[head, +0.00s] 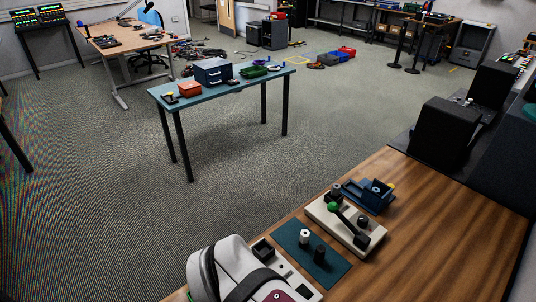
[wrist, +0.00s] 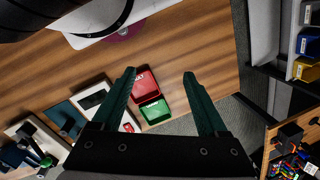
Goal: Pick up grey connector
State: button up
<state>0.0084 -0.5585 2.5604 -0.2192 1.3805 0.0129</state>
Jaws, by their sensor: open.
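In the head view a dark teal mat (head: 328,270) lies on the wooden bench, with a pale grey-white cylindrical piece (head: 304,237) and a black piece (head: 320,254) standing on it. A cream fixture (head: 368,245) with a green-knobbed lever (head: 333,206) stands behind the mat, with a grey cylinder (head: 337,188) at its far end. I cannot tell which grey piece is the grey connector. In the wrist view my gripper (wrist: 160,76) is open and empty above the bench. The mat (wrist: 58,108) shows at its lower left, apart from the jaws.
A red tray (wrist: 145,86) and a green tray (wrist: 155,112) show between and below the fingers in the wrist view, near the bench edge. A blue fixture (head: 370,197) stands beyond the cream one. The bench (head: 440,240) is clear to the right.

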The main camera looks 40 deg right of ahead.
dwell(0.3)
jog(key=shift+c, duration=0.5)
jog(key=w+d+r+m+t+h, duration=0.15)
jog(key=w+d+r, duration=0.25)
jog(key=w+d, duration=0.95)
jog(key=m+t+h, duration=0.2)
jog(key=m+h, duration=0.1)
jog(key=h, duration=0.1)
send_over(337, 186)
jog(key=s+a, duration=0.4)
jog(key=a, duration=0.1)
notch_tip(337, 186, down, 4)
jog(key=r, duration=0.1)
jog(key=x, duration=1.6)
jog(key=shift+s+a+f, duration=0.15)
jog(key=shift+s+f, duration=0.05)
jog(key=shift+s, duration=0.1)
grip_shut()
